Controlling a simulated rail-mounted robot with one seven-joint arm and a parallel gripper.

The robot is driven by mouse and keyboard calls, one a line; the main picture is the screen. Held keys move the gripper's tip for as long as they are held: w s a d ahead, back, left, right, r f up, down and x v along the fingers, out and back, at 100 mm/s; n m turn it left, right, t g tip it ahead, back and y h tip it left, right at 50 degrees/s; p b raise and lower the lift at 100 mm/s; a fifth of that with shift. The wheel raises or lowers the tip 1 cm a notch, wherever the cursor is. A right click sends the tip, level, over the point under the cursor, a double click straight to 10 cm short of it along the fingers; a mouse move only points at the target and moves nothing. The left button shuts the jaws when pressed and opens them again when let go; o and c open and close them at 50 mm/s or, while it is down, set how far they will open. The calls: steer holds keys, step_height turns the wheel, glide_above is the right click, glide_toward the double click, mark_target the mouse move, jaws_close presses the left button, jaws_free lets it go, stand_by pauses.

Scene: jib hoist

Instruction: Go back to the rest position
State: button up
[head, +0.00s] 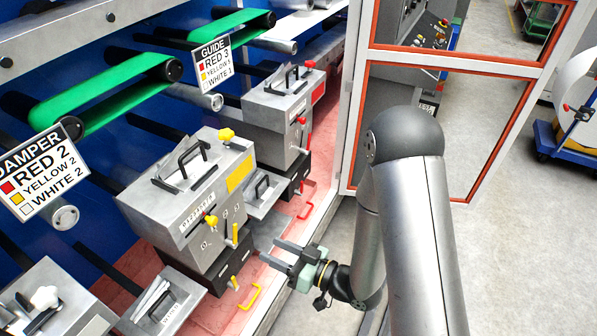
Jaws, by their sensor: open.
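My gripper (272,252) is low in the middle of the head view, with its two fingers apart and pointing left. Nothing shows between them. My arm comes down from the right and bends at a dark rounded joint. The gripper is to the right of the middle grey box (163,199), which has a black handle on top, a yellow knob and yellow levers. In the picture the fingers are apart from the yellow handle (252,296) low on that box's front.
A second grey box (275,105) with red levers stands farther back. Signs read DAMPER (42,172) and GUIDE (213,62). Green belts (130,92) run above. A red-edged glass guard door (440,130) stands behind my arm. Grey floor (510,260) at the right is open.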

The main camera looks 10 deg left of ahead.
steer(key=w+d+t+h, duration=0.2)
steer(key=w+d+h, duration=0.3)
steer(key=w, duration=0.2)
steer(key=w+d+r+m+h, duration=0.1)
steer(key=d+r+m+h, duration=0.15)
steer(key=d+h, duration=0.4)
steer(key=d+r+m+h, duration=0.2)
steer(key=d+m+h, duration=0.15)
steer(key=d, duration=0.65)
steer(key=s+d+r+m+g+h, duration=0.1)
steer(key=s+d+r+m+g, duration=0.1)
steer(key=s, duration=0.7)
steer(key=s+d+r+m+g+h, duration=0.1)
steer(key=s+d+r+m+g, duration=0.2)
steer(key=s, duration=0.6)
step_height(320, 180, up, 2)
steer(key=shift+d+r+g, duration=0.15)
steer(key=shift+d+g, duration=0.3)
steer(key=shift+g, duration=0.35)
steer(key=shift+w, duration=0.1)
